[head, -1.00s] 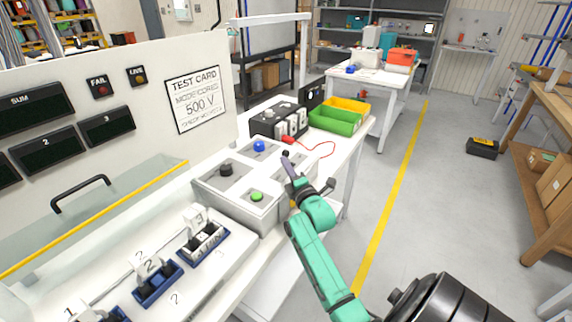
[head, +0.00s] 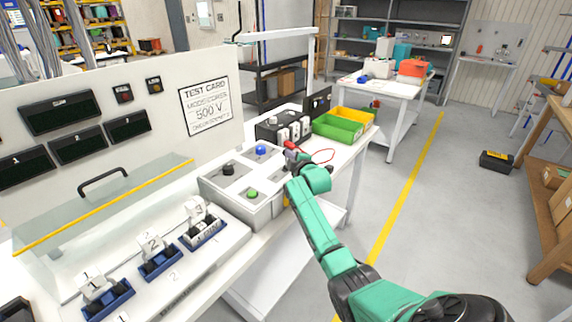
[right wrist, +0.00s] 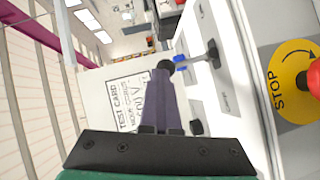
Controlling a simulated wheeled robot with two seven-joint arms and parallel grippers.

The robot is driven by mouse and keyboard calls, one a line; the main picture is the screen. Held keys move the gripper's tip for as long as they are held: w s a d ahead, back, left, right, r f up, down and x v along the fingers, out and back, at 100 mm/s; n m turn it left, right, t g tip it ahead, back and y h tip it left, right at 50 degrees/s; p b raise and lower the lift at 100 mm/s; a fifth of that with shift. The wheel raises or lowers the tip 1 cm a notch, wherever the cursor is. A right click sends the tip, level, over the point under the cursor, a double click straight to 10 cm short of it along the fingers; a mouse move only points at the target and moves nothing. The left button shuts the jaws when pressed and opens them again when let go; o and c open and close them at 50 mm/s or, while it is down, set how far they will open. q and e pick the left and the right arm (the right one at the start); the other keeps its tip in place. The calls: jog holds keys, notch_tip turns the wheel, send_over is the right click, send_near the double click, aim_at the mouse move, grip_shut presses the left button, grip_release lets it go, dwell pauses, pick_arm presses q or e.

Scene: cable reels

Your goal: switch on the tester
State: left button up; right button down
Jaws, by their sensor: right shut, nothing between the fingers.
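The tester has a white panel (head: 60,185) with dark displays and small FAIL (head: 123,95) and LIVE (head: 155,87) lamps, neither clearly lit. Its grey control box (head: 262,212) carries a black knob (head: 227,170), a blue button (head: 261,150) and a green button (head: 252,194). My right gripper (head: 290,156) is shut and empty over the box's right part, which my arm partly hides. In the right wrist view the shut fingers (right wrist: 164,72) point towards the test card (right wrist: 135,105). A grey lever (right wrist: 200,58) and a red stop button (right wrist: 314,78) lie to their right. My left gripper is out of view.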

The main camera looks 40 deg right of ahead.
jog(key=shift+w+d+r+m+g+y, duration=0.2)
jog(key=shift+d+m+g+y, duration=0.1)
jog(key=shift+d+m+y, duration=0.15)
jog(key=shift+w+d+f+m+g, duration=0.1)
jog(key=shift+w+d+m+g, duration=0.05)
jog(key=shift+d+m+g, duration=0.2)
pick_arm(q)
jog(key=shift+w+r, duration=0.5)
pick_arm(e)
jog(key=shift+d, duration=0.1)
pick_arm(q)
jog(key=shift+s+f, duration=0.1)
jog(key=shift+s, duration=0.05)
pick_arm(e)
jog(key=shift+w+d, duration=0.15)
jog(key=shift+r, duration=0.2)
